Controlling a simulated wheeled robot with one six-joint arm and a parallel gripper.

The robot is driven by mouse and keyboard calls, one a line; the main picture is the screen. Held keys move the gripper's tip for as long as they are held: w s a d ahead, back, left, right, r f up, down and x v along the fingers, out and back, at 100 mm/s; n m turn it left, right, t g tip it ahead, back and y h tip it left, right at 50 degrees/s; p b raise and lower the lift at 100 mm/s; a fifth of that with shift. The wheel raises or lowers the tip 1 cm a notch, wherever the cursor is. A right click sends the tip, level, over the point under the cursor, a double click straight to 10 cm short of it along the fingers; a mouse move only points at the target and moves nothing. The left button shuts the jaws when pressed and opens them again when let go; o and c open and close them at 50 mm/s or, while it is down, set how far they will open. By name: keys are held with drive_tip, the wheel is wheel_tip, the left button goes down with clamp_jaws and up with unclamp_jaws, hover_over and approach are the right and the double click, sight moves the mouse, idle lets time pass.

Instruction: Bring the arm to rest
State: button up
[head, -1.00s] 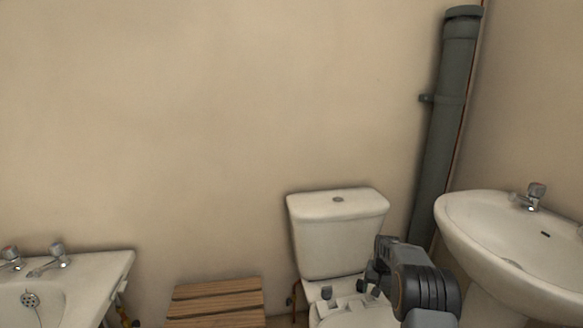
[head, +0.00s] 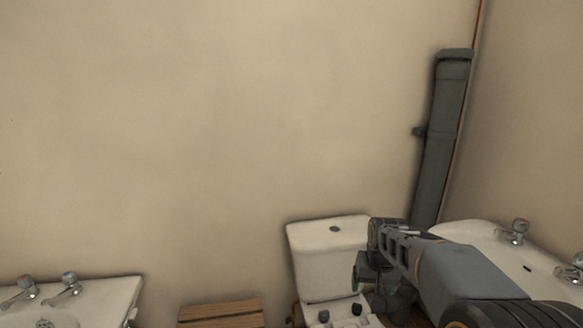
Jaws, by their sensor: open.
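My arm comes in from the lower right corner of the head view. My gripper (head: 364,274) is at its far end, in front of the right side of the toilet cistern (head: 325,255). It is open, and I see nothing held in it. The fingertips are small and dark, and the arm partly hides them.
A white washbasin (head: 490,240) with a tap stands at the right, partly behind my arm. A grey pipe (head: 440,140) runs up the corner. A wooden slatted stool (head: 222,312) and a second basin with taps (head: 95,295) are at the lower left. The wall above is bare.

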drive_tip(key=s+a+r+n+p, duration=0.1)
drive_tip(key=s+a+r+p, duration=0.1)
drive_tip(key=s+r+p, duration=0.2)
drive_tip(key=s+a+r+t+p, duration=0.1)
drive_tip(key=s+r+p, duration=0.4)
drive_tip(key=s, duration=0.8)
wheel_tip(320, 180, up, 3)
drive_tip(key=shift+s+a+r+n+t, duration=0.15)
drive_tip(key=shift+a+n+t, duration=0.15)
drive_tip(key=shift+a+n, duration=0.15)
